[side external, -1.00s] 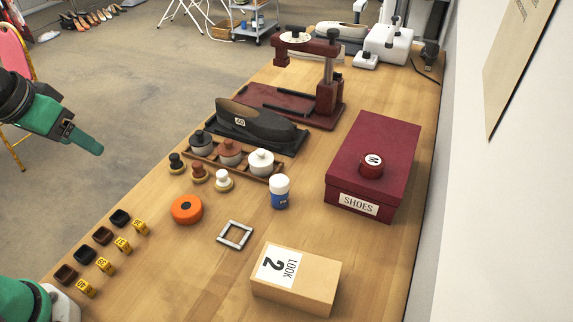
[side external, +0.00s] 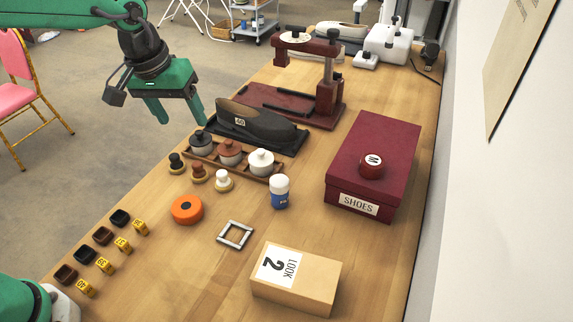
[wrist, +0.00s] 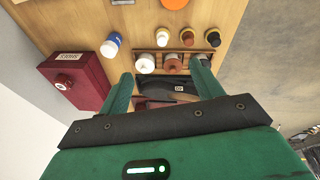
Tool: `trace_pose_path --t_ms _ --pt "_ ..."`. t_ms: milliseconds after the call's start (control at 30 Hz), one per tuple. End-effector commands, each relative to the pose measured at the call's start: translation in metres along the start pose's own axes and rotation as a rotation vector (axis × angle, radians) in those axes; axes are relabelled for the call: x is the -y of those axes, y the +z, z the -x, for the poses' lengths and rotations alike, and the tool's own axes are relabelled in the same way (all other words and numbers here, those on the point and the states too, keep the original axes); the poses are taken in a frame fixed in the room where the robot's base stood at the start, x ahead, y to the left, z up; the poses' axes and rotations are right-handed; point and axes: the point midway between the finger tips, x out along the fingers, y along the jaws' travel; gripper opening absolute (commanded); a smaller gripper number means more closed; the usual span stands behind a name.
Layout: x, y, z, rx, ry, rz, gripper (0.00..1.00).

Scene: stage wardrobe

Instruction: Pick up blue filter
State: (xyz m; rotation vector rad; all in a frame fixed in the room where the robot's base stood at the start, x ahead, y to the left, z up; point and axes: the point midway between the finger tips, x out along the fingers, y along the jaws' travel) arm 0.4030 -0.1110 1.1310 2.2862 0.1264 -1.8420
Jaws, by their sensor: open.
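I see nothing that is clearly a blue filter. My gripper (side external: 181,116) is open and empty, pointing down, high near the table's left edge, left of the black shoe. In the wrist view my gripper (wrist: 163,75) has its fingers apart, with the shoe and jar rack seen between and beyond them.
A dark shoe (side external: 260,122) lies on a black base. A wooden rack of jars (side external: 275,176), small brushes (side external: 198,172), an orange roll (side external: 186,209), a grey square frame (side external: 235,235), a maroon shoe box (side external: 375,150), a tan box (side external: 310,280) and a maroon press (side external: 328,90) crowd the table.

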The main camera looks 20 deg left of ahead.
Motion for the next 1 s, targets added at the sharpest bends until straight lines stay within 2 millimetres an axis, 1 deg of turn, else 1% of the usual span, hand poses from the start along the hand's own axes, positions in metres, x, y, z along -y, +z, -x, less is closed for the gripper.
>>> trace_pose_path --t_ms 33,200,367,500,667,800,900,1000 --pt "-0.008 -0.004 -0.008 0.014 -0.004 0.006 0.65" --pt "-0.034 -0.016 -0.031 0.049 -0.016 0.035 0.65" --pt "-0.059 -0.024 -0.057 0.082 -0.031 0.063 0.65" --pt "-0.08 -0.028 -0.081 0.108 -0.046 0.087 0.65" --pt "-0.104 -0.029 -0.11 0.136 -0.066 0.114 0.65" --pt "-0.124 -0.027 -0.138 0.161 -0.087 0.137 0.65" --pt "-0.137 -0.025 -0.156 0.174 -0.1 0.153 0.65" --pt "-0.147 -0.022 -0.17 0.183 -0.11 0.165 0.65"
